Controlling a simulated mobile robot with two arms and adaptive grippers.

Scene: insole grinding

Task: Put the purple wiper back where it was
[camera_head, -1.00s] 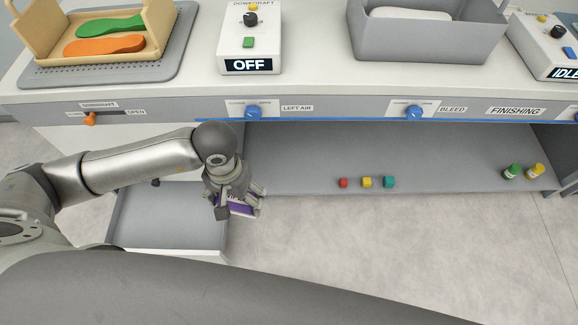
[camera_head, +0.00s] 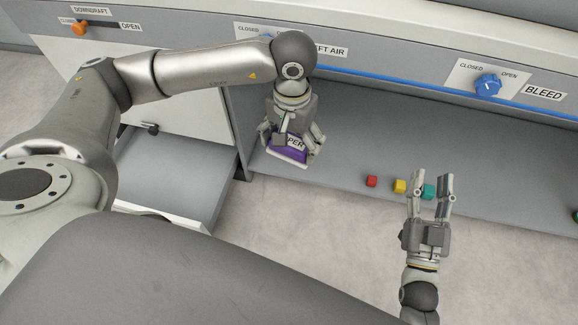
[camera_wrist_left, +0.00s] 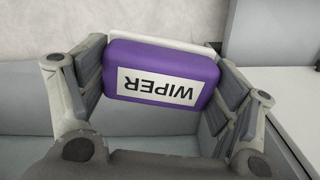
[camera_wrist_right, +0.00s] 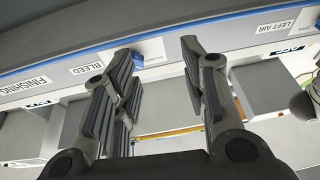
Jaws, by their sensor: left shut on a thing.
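The purple wiper (camera_head: 288,154) is a purple block with a white label reading WIPER and a white edge strip. My left gripper (camera_head: 290,142) is shut on it and holds it in front of the lower shelf, under the bench front. In the left wrist view the wiper (camera_wrist_left: 160,76) sits between both fingers of the left gripper (camera_wrist_left: 160,88), its label upside down. My right gripper (camera_head: 431,180) is empty, its fingers apart, at the front of the shelf near the small cubes. In the right wrist view the right gripper (camera_wrist_right: 160,70) has nothing between its fingers.
An open drawer (camera_head: 170,185) is at the left. Above are the blue bleed knob (camera_head: 487,84) and an orange downdraft lever (camera_head: 80,28).

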